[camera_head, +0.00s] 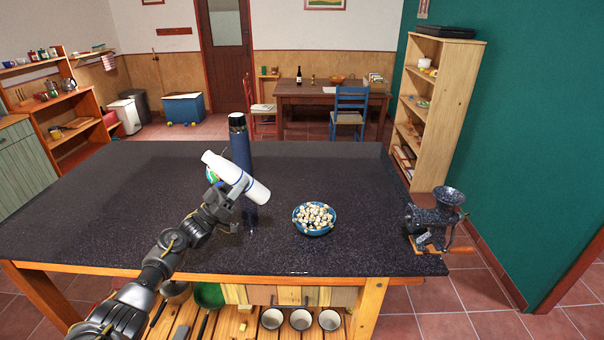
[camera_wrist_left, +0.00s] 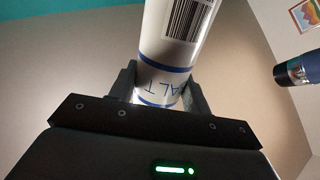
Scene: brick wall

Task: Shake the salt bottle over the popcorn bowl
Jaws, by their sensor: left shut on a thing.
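The white salt bottle (camera_head: 237,178) is in my left gripper (camera_head: 236,186), tilted with its right end lower, above the dark counter. In the left wrist view the salt bottle (camera_wrist_left: 178,50) shows a barcode, blue bands and part of the word SALT between the two fingers of my left gripper (camera_wrist_left: 161,88). The popcorn bowl (camera_head: 314,231) is blue, full of popcorn, and stands on the counter to the right of the bottle, apart from it. My right gripper is not in view.
The dark speckled counter (camera_head: 350,180) is clear around the bowl. A tall dark blue flask (camera_head: 240,145) stands just behind the salt bottle; it also shows in the left wrist view (camera_wrist_left: 298,70). A grinder (camera_head: 436,220) stands at the right edge. Something colorful is partly hidden behind the bottle.

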